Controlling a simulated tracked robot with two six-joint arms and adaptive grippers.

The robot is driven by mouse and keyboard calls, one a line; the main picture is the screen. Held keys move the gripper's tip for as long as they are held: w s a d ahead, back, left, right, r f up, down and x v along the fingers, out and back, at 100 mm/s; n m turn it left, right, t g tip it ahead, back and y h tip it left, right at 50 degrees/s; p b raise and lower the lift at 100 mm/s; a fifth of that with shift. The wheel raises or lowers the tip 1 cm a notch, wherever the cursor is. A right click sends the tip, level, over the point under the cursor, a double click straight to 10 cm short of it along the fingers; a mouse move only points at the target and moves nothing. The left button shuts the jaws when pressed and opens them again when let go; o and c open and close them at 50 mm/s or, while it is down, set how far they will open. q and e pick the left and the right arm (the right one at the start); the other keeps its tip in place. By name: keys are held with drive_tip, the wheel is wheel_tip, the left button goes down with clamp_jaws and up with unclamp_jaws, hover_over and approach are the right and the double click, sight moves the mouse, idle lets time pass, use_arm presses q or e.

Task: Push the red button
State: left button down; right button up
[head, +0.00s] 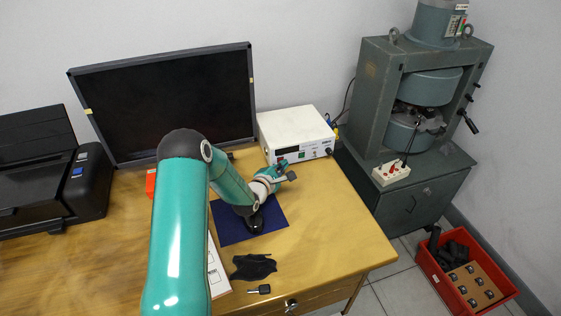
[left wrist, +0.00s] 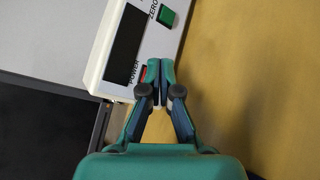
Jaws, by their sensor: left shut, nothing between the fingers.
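The white instrument box (head: 295,128) stands on the table to the right of the monitor. In the left wrist view the box (left wrist: 100,72) shows a dark display, a green button (left wrist: 166,16) marked ZERO and a red button (left wrist: 143,71) marked POWER. My left gripper (head: 284,163) is shut and empty in front of the box's front panel. In the left wrist view its fingertips (left wrist: 154,68) are beside the red button and partly cover it. I cannot tell whether they touch it. In the head view the red button is not clearly visible. My right gripper is not in view.
A black monitor (head: 165,100) stands behind my arm, and a black printer (head: 45,185) is at the left. A dark blue mat (head: 230,228), a dark cloth (head: 253,267) and a key (head: 259,290) lie on the table (head: 335,235). A grey-green machine (head: 372,85) stands at the right.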

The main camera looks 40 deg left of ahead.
use_arm(q)
drive_tip(key=shift+a, duration=0.1)
idle(0.3)
drive_tip(key=shift+s+d+b, duration=0.15)
drive_tip(key=shift+d+b, duration=0.2)
drive_tip(key=shift+d, duration=0.2)
drive_tip(key=shift+s+d, duration=0.1)
drive_tip(key=shift+s+d+b, duration=0.2)
drive_tip(key=shift+s+d, duration=0.25)
drive_tip(key=shift+d, duration=0.4)
drive_tip(key=shift+s+d+b, duration=0.15)
drive_tip(key=shift+s+d, duration=0.3)
drive_tip(key=shift+d, duration=0.4)
drive_tip(key=shift+s+d+b, duration=0.2)
drive_tip(key=shift+s+d, duration=0.25)
drive_tip(key=shift+d, duration=0.4)
